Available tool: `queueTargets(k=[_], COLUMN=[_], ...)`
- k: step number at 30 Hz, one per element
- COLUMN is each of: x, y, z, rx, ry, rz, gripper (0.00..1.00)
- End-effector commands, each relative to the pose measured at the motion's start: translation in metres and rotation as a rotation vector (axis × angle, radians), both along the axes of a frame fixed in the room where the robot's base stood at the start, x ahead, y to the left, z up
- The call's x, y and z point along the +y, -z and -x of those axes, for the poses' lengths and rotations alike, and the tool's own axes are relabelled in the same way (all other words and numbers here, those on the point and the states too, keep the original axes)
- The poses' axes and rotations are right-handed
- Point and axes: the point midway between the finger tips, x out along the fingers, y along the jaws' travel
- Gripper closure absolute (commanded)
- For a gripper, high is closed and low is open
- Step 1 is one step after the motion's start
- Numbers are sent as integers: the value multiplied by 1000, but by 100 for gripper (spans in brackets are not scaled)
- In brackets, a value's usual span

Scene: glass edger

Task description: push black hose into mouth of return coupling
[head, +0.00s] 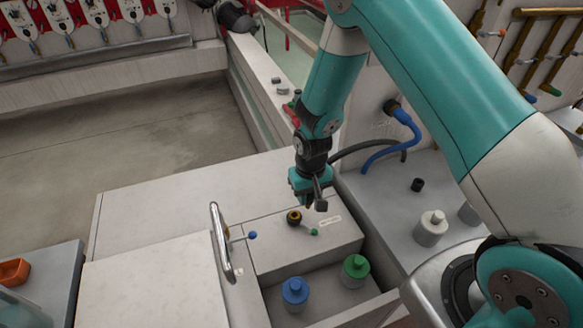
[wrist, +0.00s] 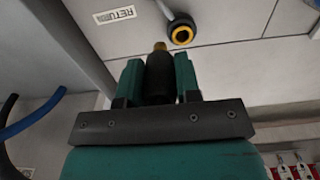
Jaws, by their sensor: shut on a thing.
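My gripper (head: 316,194) is shut on the end of the black hose (head: 368,143). In the wrist view my gripper (wrist: 160,70) has its teal fingers either side of the black hose end (wrist: 159,78), whose brass tip sticks out past them. The return coupling (head: 293,217) is a dark ring with a brass mouth on top of the pale box. In the wrist view the coupling (wrist: 182,32) shows a yellow-rimmed open mouth, ahead and slightly right of the brass tip. The tip and mouth look apart. A RETURN label (wrist: 114,15) lies near the coupling.
A green-tipped lever (head: 314,232) sits close to the coupling, and a blue-tipped lever (head: 252,235) beside a metal handle (head: 222,242). Green (head: 355,268) and blue (head: 295,291) capped containers stand in front. A blue hose (head: 402,130) hangs at the right.

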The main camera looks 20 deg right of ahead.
Motion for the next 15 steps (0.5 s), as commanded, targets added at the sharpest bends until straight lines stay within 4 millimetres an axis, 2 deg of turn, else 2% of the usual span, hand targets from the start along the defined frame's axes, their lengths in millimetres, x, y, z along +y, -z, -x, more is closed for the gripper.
queueTargets(k=[1, 3, 8, 15], x=[8, 18, 30, 32], y=[-18, -24, -26, -24], z=[-7, -15, -24, -24], rx=[0, 1, 1, 1], ry=[-3, -2, 0, -1], rz=[0, 0, 1, 0], gripper=[100, 100, 100, 100])
